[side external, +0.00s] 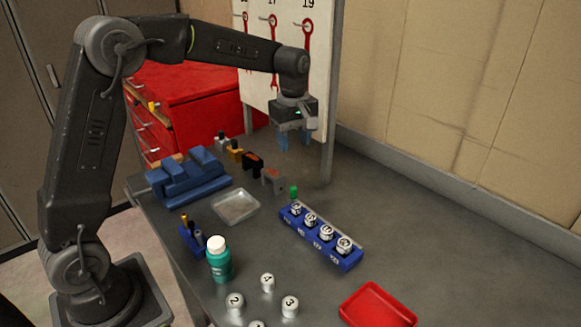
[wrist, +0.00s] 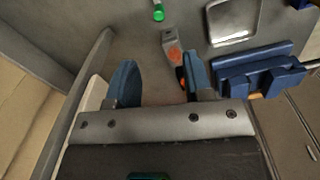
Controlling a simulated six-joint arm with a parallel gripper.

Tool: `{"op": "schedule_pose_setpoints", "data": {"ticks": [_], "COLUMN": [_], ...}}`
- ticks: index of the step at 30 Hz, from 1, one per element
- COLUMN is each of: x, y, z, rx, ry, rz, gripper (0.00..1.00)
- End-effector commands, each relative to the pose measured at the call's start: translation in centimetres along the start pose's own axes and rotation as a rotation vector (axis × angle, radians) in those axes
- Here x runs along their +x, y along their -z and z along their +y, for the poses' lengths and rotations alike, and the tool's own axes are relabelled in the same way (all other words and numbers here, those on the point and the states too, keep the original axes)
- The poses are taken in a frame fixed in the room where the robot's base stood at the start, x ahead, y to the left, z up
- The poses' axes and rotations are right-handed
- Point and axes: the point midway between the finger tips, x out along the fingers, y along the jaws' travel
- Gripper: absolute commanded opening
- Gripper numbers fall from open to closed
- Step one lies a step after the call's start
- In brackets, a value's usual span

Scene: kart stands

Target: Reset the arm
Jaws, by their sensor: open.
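My gripper (side external: 294,140) hangs from the raised arm, well above the back of the metal table and in front of the white wrench board. In the wrist view my gripper (wrist: 156,84) has its two blue fingers wide apart with nothing held between them. Below it, a small grey block with an orange top (wrist: 172,48) shows on the table, partly hidden by the right finger. That block stands apart from the gripper.
A blue rack (side external: 350,262) holds several numbered cylinders. Loose numbered cylinders (side external: 290,305), a green bottle (side external: 219,264), a red tray (side external: 376,306), a clear dish (side external: 235,206) and a blue vise (side external: 187,182) stand around. The white board (side external: 257,88) is close behind my gripper. The table's right side is clear.

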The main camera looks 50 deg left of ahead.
Motion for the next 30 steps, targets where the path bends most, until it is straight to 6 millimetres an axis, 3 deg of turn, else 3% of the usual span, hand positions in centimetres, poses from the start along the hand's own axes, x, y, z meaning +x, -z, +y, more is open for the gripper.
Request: {"op": "schedule_pose_setpoints", "data": {"ticks": [6,13,21,25,30], "x": [-4.6,-7.2,-6.2,-5.1,-4.5], "y": [-3.2,-7.1,-10.4,-11.2,-11.5], "z": [-5.2,-13.0,-21.2,-23.4,-24.5], "rx": [0.300,0.707,1.139,1.268,1.336], "ry": [-0.103,-0.213,-0.302,-0.320,-0.327], "rz": [0.050,0.152,0.310,0.367,0.398], "gripper": [0.47,0.47,0.47,0.47,0.47]}}
